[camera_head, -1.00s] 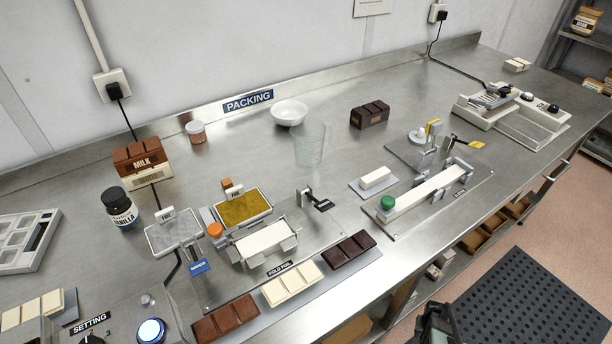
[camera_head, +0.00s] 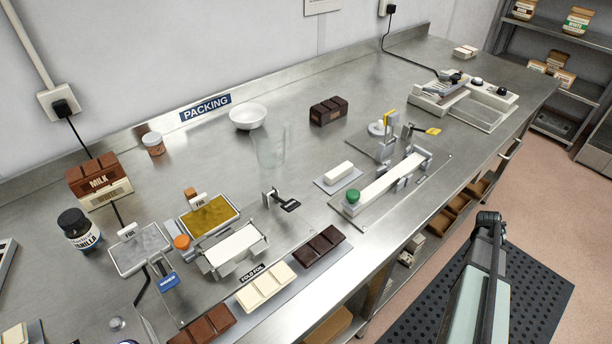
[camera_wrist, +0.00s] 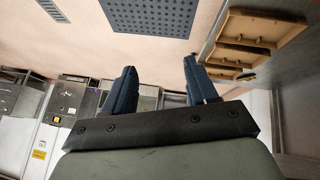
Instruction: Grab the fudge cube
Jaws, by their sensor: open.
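A small orange-brown cube (camera_head: 190,193), which looks like the fudge cube, is at the back left edge of the gold foil tray (camera_head: 209,216) in the head view. A small FOIL sign stands beside it, and I cannot tell exactly what the cube rests on. My gripper (camera_wrist: 158,68) shows in the wrist view with its two dark blue fingers apart and nothing between them. It points away from the worktop, toward the floor and room. The cube is not in the wrist view. In the head view my arm is at the lower right, far from the cube.
A silver foil tray (camera_head: 139,250), a white folding fixture (camera_head: 236,250) and chocolate bars (camera_head: 266,286) crowd the area around the cube. A clear beaker (camera_head: 270,148) and white bowl (camera_head: 247,116) stand behind to the right. The steel worktop (camera_head: 310,180) has bare room between stations.

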